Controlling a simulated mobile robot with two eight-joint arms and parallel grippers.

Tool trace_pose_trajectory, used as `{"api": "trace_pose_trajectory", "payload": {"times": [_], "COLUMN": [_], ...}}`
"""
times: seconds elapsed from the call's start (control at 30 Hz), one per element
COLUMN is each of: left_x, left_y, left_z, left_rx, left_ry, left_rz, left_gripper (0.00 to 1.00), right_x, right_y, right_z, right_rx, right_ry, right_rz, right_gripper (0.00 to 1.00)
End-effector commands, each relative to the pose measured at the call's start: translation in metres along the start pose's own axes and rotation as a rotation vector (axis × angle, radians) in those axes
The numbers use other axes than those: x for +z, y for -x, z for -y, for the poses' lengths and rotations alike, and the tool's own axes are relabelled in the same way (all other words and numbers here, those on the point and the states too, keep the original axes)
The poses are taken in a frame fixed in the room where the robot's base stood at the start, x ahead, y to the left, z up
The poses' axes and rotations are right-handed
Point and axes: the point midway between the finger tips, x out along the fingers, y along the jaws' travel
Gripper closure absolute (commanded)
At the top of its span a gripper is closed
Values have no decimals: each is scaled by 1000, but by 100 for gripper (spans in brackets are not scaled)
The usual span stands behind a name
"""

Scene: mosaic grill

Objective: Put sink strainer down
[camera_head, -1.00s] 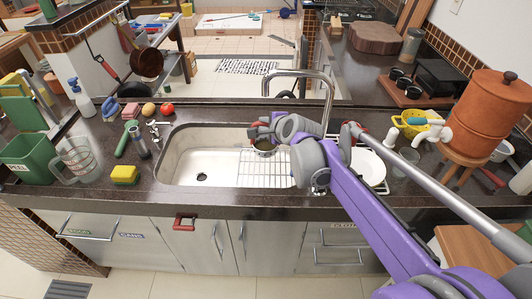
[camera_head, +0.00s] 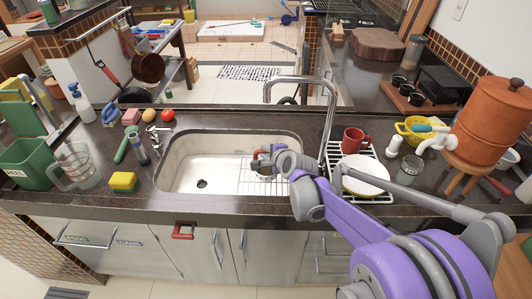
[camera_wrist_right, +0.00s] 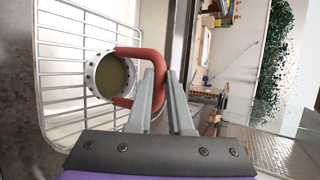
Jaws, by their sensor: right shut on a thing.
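The sink strainer (camera_wrist_right: 110,75) is a round perforated metal cup with a red loop handle. My right gripper (camera_wrist_right: 163,72) is shut on the red handle, with the cup out to the left of the fingers in the right wrist view. In the head view the right gripper (camera_head: 268,155) is over the right part of the sink (camera_head: 205,165), and the strainer is mostly hidden by it. A wire rack (camera_wrist_right: 75,50) lies behind the strainer; I cannot tell whether they touch. My left gripper is not in view.
The tall faucet (camera_head: 328,110) stands right of my gripper. A dish rack with a white plate (camera_head: 365,174) and a red mug (camera_head: 352,140) is further right. A yellow sponge (camera_head: 123,181) lies left of the sink. The sink's left half is clear.

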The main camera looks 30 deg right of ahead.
Motion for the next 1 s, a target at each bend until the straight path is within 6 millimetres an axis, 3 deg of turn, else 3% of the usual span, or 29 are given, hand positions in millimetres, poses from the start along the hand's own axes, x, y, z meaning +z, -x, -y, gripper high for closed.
{"api": "trace_pose_trajectory", "payload": {"times": [0.3,0.33,0.5,0.83,1.0], "left_x": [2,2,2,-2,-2], "left_y": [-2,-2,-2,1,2], "left_z": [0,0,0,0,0], "left_rx": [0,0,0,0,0], "left_ry": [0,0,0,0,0], "left_rz": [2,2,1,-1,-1], "left_gripper": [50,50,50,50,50], "right_x": [-1,-1,0,1,0], "right_y": [-2,-2,-1,1,21], "right_z": [-3,-2,-2,2,1], "right_rx": [0,0,0,-1,0], "right_ry": [0,0,0,0,0], "right_rz": [0,0,0,0,-1], "right_gripper": [100,78,52,52,52]}}
